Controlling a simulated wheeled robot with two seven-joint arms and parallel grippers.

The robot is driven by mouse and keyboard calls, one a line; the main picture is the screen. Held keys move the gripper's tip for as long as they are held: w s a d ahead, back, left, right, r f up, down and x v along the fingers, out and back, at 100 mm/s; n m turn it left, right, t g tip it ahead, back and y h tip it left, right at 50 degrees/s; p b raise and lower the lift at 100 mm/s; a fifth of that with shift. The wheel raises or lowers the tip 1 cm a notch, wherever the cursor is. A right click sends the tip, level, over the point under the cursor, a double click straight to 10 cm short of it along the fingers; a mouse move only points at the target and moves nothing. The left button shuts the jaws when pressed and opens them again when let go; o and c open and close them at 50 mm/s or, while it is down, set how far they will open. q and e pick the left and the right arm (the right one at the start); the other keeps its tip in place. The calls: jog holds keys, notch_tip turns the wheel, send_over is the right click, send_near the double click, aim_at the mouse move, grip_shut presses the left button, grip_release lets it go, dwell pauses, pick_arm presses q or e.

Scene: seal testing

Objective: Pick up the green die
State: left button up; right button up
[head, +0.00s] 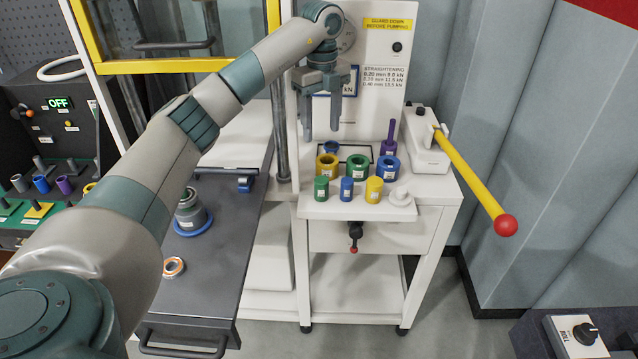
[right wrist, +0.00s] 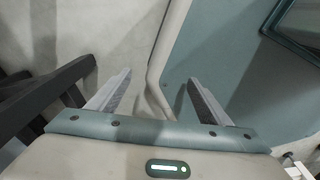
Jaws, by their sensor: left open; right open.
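A green ring with a dark hole (head: 357,167) stands on the white cart, between a yellow ring (head: 327,166) and a blue ring (head: 388,168). A smaller green cylinder (head: 321,190) with a white label stands at the cart's front left. I cannot tell from the picture alone which green piece is the die. My left gripper (head: 321,132) is open and empty, pointing down above the back left of these pieces. My right gripper (right wrist: 158,80) is open and empty in the right wrist view, away from the pieces.
A small blue cylinder (head: 346,190) and a yellow cylinder (head: 374,190) stand in the front row. A purple piece (head: 388,138) stands at the back right. A yellow lever with a red knob (head: 505,225) sticks out to the right. A dark bench (head: 222,255) lies left.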

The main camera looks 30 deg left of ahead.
pick_arm(q)
jog(key=p, duration=0.4)
send_over(322, 180)
notch_tip(322, 180, down, 11)
jog(key=shift+f, duration=0.65)
pick_arm(e)
jog(key=r, duration=0.4)
jog(key=shift+s+d+r, duration=0.15)
jog(key=shift+d, duration=0.2)
